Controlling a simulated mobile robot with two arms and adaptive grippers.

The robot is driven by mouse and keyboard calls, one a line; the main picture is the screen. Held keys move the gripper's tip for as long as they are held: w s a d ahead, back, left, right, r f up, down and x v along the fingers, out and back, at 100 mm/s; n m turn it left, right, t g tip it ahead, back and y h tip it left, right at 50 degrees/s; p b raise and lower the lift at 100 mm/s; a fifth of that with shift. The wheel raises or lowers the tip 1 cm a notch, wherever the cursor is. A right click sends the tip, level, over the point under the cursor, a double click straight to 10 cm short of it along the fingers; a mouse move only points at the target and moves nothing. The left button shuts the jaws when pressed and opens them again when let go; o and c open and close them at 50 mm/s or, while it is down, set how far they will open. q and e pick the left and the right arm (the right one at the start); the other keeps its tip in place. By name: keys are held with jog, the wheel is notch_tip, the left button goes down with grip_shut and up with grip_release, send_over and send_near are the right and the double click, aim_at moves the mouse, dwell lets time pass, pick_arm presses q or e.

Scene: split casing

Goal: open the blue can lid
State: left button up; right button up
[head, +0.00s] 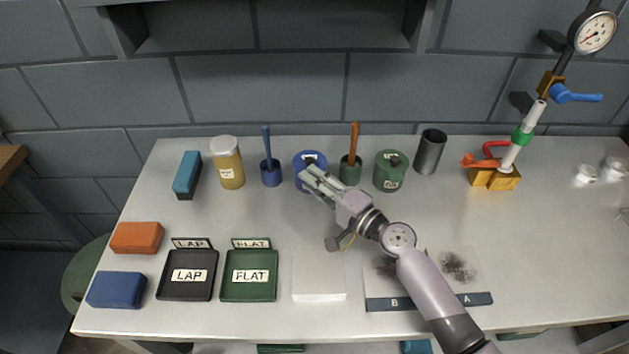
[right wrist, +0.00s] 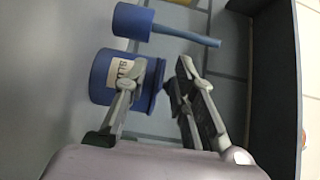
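The blue can (head: 304,184) stands upright near the back of the table, partly hidden behind my right gripper. Its lid (head: 318,157) is on, with a dark knob on top. In the right wrist view the labelled can (right wrist: 104,78) appears on its side, with its lid (right wrist: 153,86) and dark knob facing right. My right gripper (head: 307,173) is at the can; its fingers (right wrist: 160,68) are apart, one overlapping the can and lid in the picture, the other beyond the knob. Whether either finger touches is unclear. My left gripper is not in view.
A blue pot with a blue-handled tool (head: 270,173) stands left of the can. Black LAP (head: 187,294) and green FLAT (head: 249,294) trays lie in front.

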jog(key=shift+c, duration=0.5)
grip_shut()
